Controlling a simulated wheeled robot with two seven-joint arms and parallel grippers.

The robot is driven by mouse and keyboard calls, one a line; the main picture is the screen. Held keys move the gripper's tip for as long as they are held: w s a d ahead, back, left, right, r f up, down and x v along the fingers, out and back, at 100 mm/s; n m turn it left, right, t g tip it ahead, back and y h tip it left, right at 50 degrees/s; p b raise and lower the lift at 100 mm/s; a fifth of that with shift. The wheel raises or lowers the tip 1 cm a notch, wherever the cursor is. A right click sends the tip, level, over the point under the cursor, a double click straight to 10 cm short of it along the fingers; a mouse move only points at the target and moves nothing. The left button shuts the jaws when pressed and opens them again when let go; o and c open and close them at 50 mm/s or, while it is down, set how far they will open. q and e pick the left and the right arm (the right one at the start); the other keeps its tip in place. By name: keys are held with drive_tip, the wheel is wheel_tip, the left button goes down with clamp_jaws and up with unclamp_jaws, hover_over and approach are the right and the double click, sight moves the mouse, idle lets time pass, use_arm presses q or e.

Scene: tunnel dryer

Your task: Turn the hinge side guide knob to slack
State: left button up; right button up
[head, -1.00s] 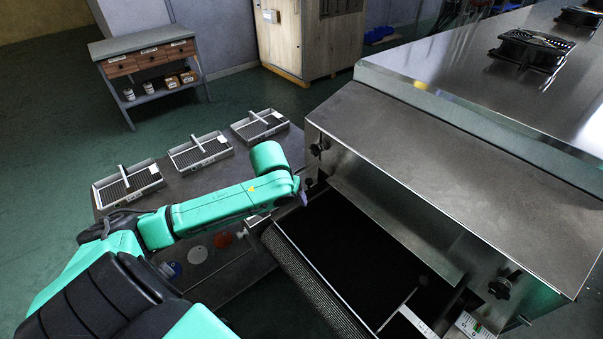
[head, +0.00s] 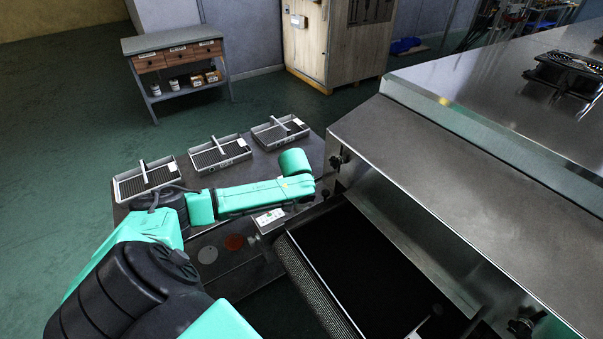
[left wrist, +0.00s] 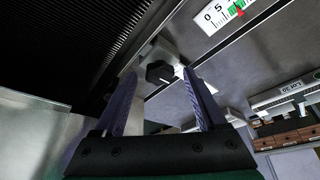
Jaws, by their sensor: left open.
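A black lobed knob (left wrist: 160,72) sits on a metal bracket in the left wrist view, framed between my fingertips. Whether the fingers touch it is unclear. My left gripper (left wrist: 159,78) is open, with two purple fingers apart. In the head view my left gripper (head: 327,190) is small and mostly hidden by its wrist at the dryer's inlet corner, so the knob there is hard to make out. A white scale (left wrist: 222,12) with green and red marks lies past the knob. A white scale plate (head: 270,218) also shows beside the belt in the head view. My right gripper is out of view.
Another black knob (head: 337,160) is on the dryer hood (head: 450,190) just above the gripper, and one more (head: 522,326) is at lower right. Several trays, including one (head: 218,153), stand on the steel table behind my arm.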

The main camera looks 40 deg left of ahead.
use_arm(q)
clamp_jaws()
